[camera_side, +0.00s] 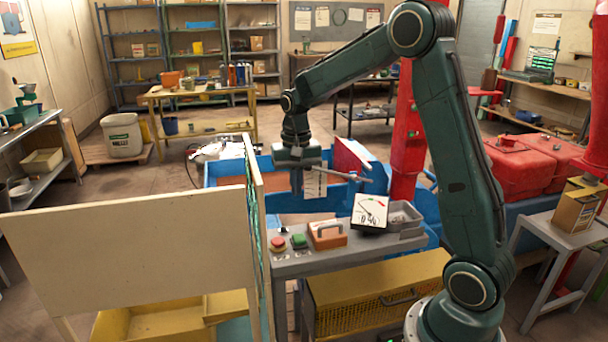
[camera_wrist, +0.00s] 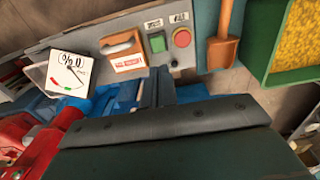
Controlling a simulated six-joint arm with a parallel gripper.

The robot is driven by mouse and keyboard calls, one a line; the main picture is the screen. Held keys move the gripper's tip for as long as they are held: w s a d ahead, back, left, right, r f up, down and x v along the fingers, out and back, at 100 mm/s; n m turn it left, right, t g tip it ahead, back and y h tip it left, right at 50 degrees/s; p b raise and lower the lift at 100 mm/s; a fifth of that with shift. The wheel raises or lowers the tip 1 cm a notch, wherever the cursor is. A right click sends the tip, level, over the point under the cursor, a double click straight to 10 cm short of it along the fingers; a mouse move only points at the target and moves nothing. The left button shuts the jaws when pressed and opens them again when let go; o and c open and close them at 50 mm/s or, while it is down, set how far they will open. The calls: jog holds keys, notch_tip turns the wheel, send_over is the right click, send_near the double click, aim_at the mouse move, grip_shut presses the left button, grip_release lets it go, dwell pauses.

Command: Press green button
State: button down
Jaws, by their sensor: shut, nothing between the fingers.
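The green button (camera_side: 299,241) is a square cap on the grey control panel (camera_side: 345,257), just right of the round red button (camera_side: 278,243). In the wrist view, the green button (camera_wrist: 157,43) lies straight beyond the fingertips, with the red button (camera_wrist: 181,37) to its right. My gripper (camera_side: 296,192) points down above and behind the panel, apart from the green button. In the wrist view, my gripper's fingers (camera_wrist: 158,76) are close together with nothing held. No part of the green button is hidden.
An orange handled block (camera_side: 327,234) and a gauge (camera_side: 370,212) sit right of the buttons. A pale upright board (camera_side: 140,255) stands left of the panel. A blue bin (camera_side: 225,172) and a red lever with a rod (camera_side: 350,160) are behind, close to my gripper.

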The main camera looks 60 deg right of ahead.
aim_at(298, 240)
jog(key=shift+f, duration=0.1)
notch_tip(298, 240, down, 14)
jog(key=shift+r, duration=0.1)
dwell(0.8)
